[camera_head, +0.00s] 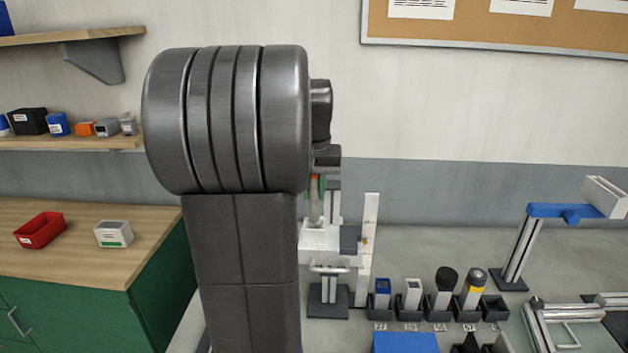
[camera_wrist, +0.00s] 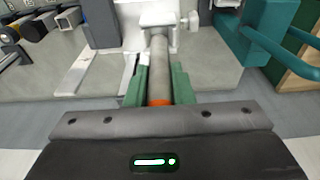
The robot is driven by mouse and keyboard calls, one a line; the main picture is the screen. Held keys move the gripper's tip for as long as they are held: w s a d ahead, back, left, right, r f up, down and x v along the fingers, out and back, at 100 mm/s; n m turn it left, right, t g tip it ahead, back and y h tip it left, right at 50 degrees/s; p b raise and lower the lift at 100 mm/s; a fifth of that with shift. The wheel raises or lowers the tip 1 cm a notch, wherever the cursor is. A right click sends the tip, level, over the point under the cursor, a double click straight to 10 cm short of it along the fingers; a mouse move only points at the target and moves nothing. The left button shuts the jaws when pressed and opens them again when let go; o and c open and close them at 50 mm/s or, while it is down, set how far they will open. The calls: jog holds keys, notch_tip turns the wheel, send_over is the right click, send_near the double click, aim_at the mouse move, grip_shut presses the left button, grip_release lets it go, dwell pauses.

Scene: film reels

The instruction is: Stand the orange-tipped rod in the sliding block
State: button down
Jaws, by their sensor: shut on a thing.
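The orange-tipped rod is a grey cylinder (camera_wrist: 159,62) with an orange band close to my gripper's palm. My gripper (camera_wrist: 160,80) is shut on it, with a green finger on either side. In the head view the rod (camera_head: 316,208) stands about upright, orange end up, partly hidden by my arm. Its lower end is at a white block (camera_head: 318,238) on a stand, which I take for the sliding block. The white block also shows beyond the rod in the wrist view (camera_wrist: 158,18). I cannot tell whether the rod's end is inside it or just above.
A tall white upright (camera_head: 370,235) stands close right of the block. Several small holders with parts (camera_head: 412,293) line the floor to the right. A blue-topped stand (camera_head: 560,211) is farther right. A wooden-topped green cabinet (camera_head: 150,215) is at left.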

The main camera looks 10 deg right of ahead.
aim_at(314, 200)
jog(key=shift+f, duration=1.5)
jog(key=shift+f+b, duration=0.4)
jog(key=shift+f, duration=0.25)
jog(key=c, duration=1.5)
grip_release()
jog(key=shift+c, duration=0.2)
jog(key=shift+r, duration=0.15)
jog(key=shift+s+r+p, duration=0.25)
jog(key=shift+r+p, duration=0.2)
jog(key=shift+r, duration=0.8)
jog(key=shift+s+a+r, duration=0.1)
jog(key=shift+s+r, duration=0.1)
jog(key=shift+r, duration=1.15)
jog(key=shift+s+a+r, duration=0.1)
jog(key=shift+s+r, duration=0.1)
jog(key=shift+r, duration=1.15)
jog(key=shift+s+a+r, duration=0.1)
jog(key=shift+s+r, duration=0.1)
jog(key=shift+r, duration=1.15)
